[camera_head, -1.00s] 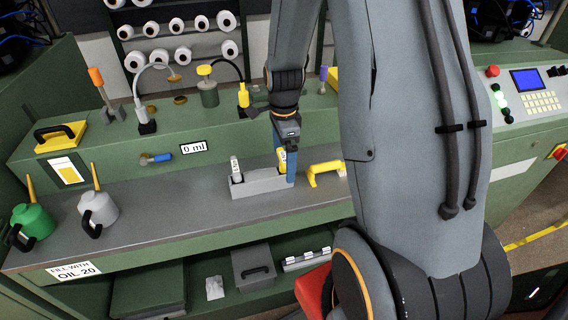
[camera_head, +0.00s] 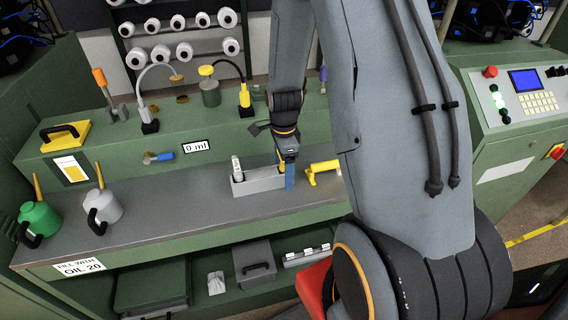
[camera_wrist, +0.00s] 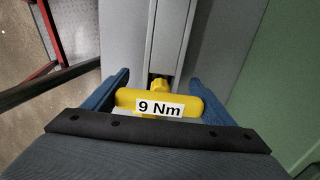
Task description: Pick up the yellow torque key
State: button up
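The yellow torque key (camera_wrist: 160,102) shows in the wrist view, with a "9 Nm" label on its crossbar. My gripper (camera_wrist: 160,77) has its two blue fingers on either side of the crossbar, close to its ends. I cannot tell whether they press on it. In the head view, my gripper (camera_head: 289,178) is lowered at the right end of the grey holder (camera_head: 258,184) on the bench. Only a small yellow bit of the key (camera_head: 279,157) shows there, beside the gripper; the rest is hidden.
A white-labelled key (camera_head: 237,167) stands in the holder's left end. A yellow stand-like part (camera_head: 322,171) lies just right of the gripper. Green (camera_head: 39,218) and grey (camera_head: 104,206) oil cans stand at the left. The bench between cans and holder is clear.

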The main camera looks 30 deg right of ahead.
jog(key=shift+c, duration=0.9)
jog(key=shift+r, duration=0.2)
jog(key=shift+r+b, duration=1.25)
jog(key=shift+r, duration=3.6)
